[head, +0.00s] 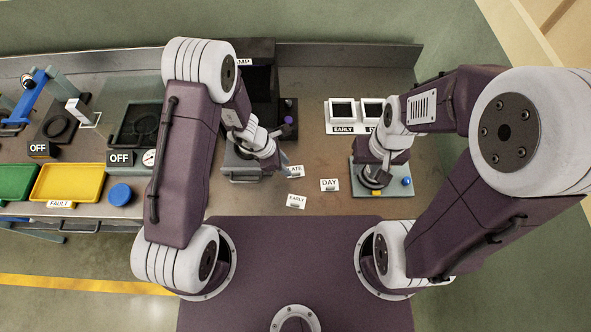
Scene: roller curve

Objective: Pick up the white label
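Three loose white labels lie on the brown worktop in the head view. One reads "EARLY" (296,201), one reads "DAY" (329,185), and one (296,171) shows "ATE", its left end partly covered by my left gripper. My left gripper (277,165) is low over the worktop, right beside the "ATE" label; I cannot tell whether it touches it. Its fingers are too small and hidden to read. My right gripper (374,178) is over a grey device (366,190) to the right of the labels, and its fingers are unclear too.
Two white-framed holders (342,114) stand behind, the left one marked "EARLY". A dark bin (262,90) is at the back. At left are a yellow tray (67,182), a green tray (15,182) and a blue round lid (120,194). The worktop around the "DAY" label is clear.

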